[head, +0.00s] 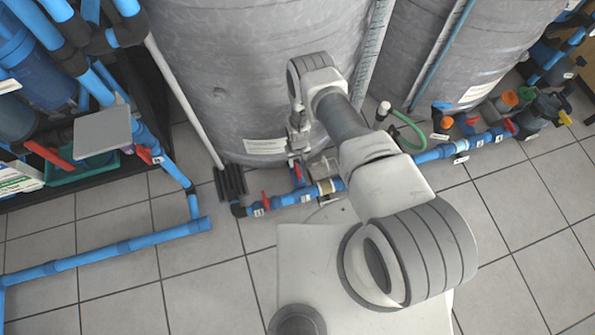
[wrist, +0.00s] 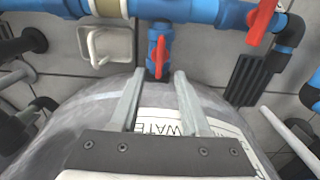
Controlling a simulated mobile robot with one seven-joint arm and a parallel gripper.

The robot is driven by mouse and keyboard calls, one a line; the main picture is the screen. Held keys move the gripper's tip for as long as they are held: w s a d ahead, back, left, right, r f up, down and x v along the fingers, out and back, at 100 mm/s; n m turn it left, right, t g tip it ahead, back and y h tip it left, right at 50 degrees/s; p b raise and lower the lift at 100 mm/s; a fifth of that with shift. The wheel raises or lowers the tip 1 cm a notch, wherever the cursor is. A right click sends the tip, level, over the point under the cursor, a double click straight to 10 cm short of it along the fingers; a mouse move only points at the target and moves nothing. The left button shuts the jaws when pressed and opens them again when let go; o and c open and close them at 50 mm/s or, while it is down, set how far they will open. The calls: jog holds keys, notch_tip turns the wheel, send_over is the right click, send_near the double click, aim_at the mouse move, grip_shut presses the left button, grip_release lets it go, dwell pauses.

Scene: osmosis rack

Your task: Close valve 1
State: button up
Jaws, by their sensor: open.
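My gripper (wrist: 158,80) is open and empty in the wrist view, its two fingers apart. A red valve handle (wrist: 160,58) on a short blue pipe stub shows just beyond the gap between the fingertips. No contact with it is visible. A second red handle (wrist: 263,22) is on the main blue pipe to the upper right. In the head view my gripper (head: 298,146) is small beside the grey tank, above the stub's red handle (head: 298,171). Another red handle (head: 265,201) is on the floor pipe to its left. The valve labels are too small to read, so which is valve 1 is unclear.
The grey tank (head: 235,75) stands close to my gripper. Blue floor pipe (head: 285,200) runs along its foot. A black ribbed block (wrist: 247,80) is right of the stub, and a pale square-framed part (wrist: 103,42) is left. Open tiled floor (head: 205,265) lies in front.

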aim_at(298, 170)
notch_tip(298, 170, down, 8)
jog(key=b, duration=0.3)
jog(key=shift+c, duration=0.3)
grip_shut()
